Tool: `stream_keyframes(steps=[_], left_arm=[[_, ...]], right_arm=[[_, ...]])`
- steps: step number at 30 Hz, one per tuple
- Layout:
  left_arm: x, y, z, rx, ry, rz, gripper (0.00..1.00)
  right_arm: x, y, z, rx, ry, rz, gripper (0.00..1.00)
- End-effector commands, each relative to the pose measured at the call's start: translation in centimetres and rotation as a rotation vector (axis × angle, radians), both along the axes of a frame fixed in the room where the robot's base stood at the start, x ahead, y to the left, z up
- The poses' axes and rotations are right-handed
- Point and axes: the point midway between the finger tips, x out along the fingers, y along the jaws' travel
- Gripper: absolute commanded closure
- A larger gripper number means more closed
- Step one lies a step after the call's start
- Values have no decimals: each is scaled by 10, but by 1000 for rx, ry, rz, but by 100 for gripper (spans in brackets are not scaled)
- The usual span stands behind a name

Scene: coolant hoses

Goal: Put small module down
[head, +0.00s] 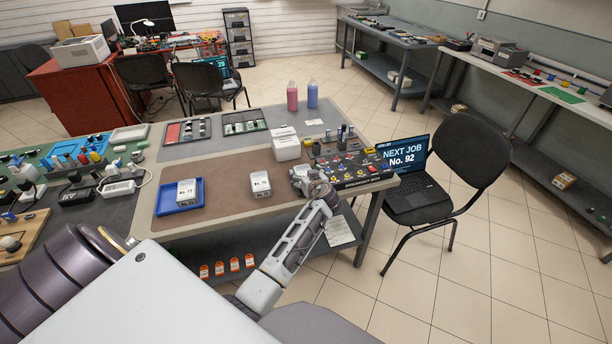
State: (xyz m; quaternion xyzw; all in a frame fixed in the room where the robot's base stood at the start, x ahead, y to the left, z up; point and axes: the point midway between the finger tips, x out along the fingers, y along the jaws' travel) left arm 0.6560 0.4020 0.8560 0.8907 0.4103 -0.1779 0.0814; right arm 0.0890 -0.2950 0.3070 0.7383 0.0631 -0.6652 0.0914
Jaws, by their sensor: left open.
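A small white module (261,184) with a number label stands upright on the brown mat (226,172). Another white labelled module (187,190) stands in a blue tray (166,199) to its left. My left gripper (299,176) is at the right end of the mat, a little right of the module on the mat and apart from it. It is open, and nothing shows held in it, though its fingers are small and partly hidden by my wrist. My right gripper is not in view.
A dark panel with knobs and connectors (352,168) is just right of my gripper. A white box (287,148) stands behind it. Pink (292,97) and blue (313,94) bottles stand at the back. The mat between tray and module is clear. A chair (468,150) holds a laptop (414,195).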

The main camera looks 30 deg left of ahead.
Motion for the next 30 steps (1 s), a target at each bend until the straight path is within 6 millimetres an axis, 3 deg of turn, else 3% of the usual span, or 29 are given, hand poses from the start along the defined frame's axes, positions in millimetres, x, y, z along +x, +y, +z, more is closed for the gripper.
stream_keyframes(steps=[9, 30], left_arm=[[-7, -10, 10, -1, -1, -1, 18], [-60, -71, 43, -2, 0, -1, 18]], right_arm=[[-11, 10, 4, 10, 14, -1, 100], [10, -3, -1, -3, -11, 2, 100]])
